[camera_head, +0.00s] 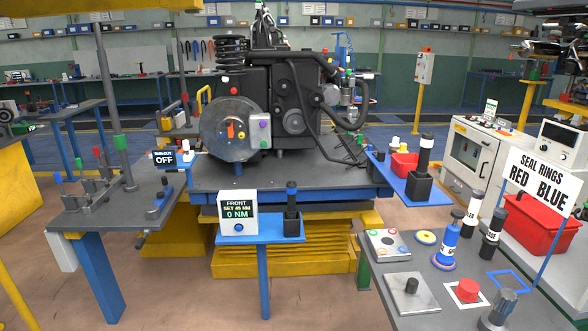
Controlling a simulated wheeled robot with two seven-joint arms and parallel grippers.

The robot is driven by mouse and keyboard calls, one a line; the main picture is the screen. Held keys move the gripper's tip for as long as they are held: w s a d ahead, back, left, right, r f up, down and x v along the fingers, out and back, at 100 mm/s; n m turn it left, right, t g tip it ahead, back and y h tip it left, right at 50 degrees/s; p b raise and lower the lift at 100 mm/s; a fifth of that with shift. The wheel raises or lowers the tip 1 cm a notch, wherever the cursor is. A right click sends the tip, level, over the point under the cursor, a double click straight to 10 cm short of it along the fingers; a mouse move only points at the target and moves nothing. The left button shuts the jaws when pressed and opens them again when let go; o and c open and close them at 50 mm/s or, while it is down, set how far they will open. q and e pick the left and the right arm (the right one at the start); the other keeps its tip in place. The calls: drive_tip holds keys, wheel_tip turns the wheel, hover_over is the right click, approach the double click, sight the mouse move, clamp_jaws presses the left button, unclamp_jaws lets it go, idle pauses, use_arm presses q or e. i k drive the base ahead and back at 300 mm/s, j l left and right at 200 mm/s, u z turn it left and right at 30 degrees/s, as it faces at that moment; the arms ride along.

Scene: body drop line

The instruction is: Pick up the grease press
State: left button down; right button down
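No label that I can read names the grease press. A blue upright cylinder with a dark top and a white band (446,245) stands on the grey bench at the right, with an orange-and-blue ring at its foot; it may be the grease press. Beside it stand a white canister with a dark cap (472,214) and a black canister with a white label (491,240); their print is too small to read. Neither of my grippers shows in this view.
The grey bench (400,268) also holds a plate with coloured rings (388,244), a metal block with a peg (413,292), a red knob (467,290) and a dark grey cylinder (498,309). A red bin (541,224) stands behind. Open floor (320,300) lies left of the bench.

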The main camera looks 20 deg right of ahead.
sight(445, 256)
drive_tip(key=k+z, duration=0.2)
drive_tip(key=z, duration=1.4)
drive_tip(key=i+j+z, duration=0.1)
drive_tip(key=j, duration=0.25)
drive_tip(key=i+j, duration=0.15)
drive_tip(key=j, duration=0.15)
drive_tip(key=i+j+z, duration=0.15)
drive_tip(key=j, duration=0.2)
